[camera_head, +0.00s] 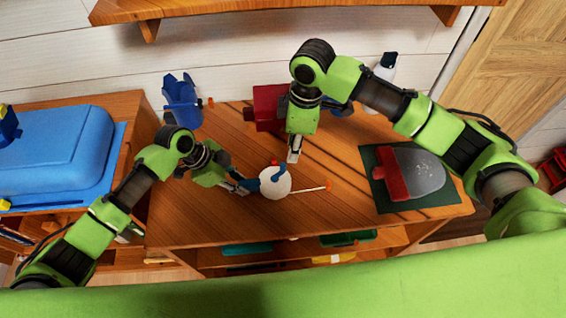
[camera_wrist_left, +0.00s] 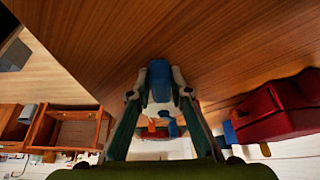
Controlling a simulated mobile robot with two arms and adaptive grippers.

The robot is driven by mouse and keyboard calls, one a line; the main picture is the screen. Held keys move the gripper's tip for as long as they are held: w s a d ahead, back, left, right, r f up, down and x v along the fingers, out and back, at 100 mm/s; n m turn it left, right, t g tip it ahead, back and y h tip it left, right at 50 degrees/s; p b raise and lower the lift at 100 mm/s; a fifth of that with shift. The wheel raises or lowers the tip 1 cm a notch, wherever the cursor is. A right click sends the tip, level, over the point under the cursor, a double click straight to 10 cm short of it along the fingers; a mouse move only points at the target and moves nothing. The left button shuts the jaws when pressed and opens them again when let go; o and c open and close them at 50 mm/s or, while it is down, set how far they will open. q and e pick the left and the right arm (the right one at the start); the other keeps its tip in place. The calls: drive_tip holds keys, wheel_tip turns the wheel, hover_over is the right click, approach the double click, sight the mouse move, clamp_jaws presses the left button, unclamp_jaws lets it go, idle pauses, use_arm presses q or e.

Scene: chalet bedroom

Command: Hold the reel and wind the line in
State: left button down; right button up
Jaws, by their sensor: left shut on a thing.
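The reel (camera_head: 276,184) is a white round drum with blue parts and a small red piece at its top, over the middle of the wooden table. A thin pale line or rod (camera_head: 310,189) runs right from it to an orange end. My left gripper (camera_head: 254,185) is shut on the reel's blue part at its left side. In the left wrist view the blue part (camera_wrist_left: 160,78) sits between the fingers. My right gripper (camera_head: 293,158) points down just above and behind the reel, apart from it; whether its fingers are open is unclear.
On the wooden table (camera_head: 225,225), a red object (camera_head: 264,106) and a blue object (camera_head: 182,102) stand at the back. A red-and-grey tool on a green mat (camera_head: 440,199) lies right. A white bottle (camera_head: 386,66) stands behind. A blue case (camera_head: 60,152) is left. The front table area is clear.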

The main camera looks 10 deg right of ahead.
sight(283, 164)
drive_tip(key=f+n, duration=0.1)
drive_tip(key=f, duration=0.1)
drive_tip(key=a+f, duration=0.1)
drive_tip(key=f, duration=0.2)
drive_tip(key=a+f+n, duration=0.1)
drive_tip(key=f, duration=0.2)
drive_tip(key=shift+w+a+f+n, duration=0.15)
drive_tip(key=shift+w+a+n, duration=0.05)
drive_tip(key=shift+w+n, duration=0.1)
idle(0.4)
clamp_jaws()
